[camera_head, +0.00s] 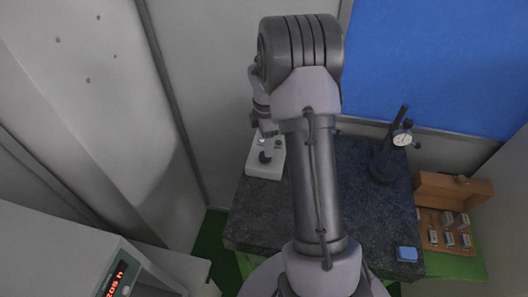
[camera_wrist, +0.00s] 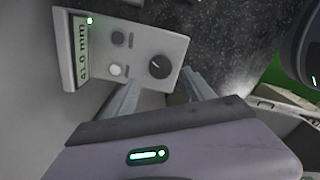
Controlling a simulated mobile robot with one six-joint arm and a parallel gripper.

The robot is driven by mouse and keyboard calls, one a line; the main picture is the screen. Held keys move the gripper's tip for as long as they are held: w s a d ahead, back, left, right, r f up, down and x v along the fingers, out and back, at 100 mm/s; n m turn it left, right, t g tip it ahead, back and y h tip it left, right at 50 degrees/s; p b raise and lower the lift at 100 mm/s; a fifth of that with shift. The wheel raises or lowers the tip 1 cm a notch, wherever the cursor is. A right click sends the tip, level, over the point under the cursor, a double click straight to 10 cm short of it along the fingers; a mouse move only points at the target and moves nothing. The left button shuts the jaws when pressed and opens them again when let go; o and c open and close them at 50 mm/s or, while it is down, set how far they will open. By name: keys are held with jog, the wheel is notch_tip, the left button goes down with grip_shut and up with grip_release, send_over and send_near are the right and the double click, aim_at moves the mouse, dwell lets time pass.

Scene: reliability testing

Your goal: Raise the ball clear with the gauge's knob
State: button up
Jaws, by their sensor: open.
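The gauge is a pale box (camera_head: 265,163) at the left back of the dark stone table in the head view. In the wrist view its face (camera_wrist: 150,85) shows a lit display (camera_wrist: 82,50) that seems to read 41.0 mm, two small round buttons, and a black knob (camera_wrist: 160,67) with a white pointer line. My gripper (camera_wrist: 161,77) is open and empty, its two fingers pointing at the gauge's knob side, with the knob between the fingertips in the picture. Whether they touch it I cannot tell. I cannot make out the ball.
The stone table (camera_head: 355,205) is mostly clear in the middle. A black dial indicator stand (camera_head: 385,160) is at its right back. A small blue block (camera_head: 407,254) lies at the front right. An open wooden case (camera_head: 450,190) with several metal blocks is beyond the right edge.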

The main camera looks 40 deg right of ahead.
notch_tip(320, 180, down, 6)
jog(key=shift+c, duration=0.2)
grip_shut()
dwell(0.4)
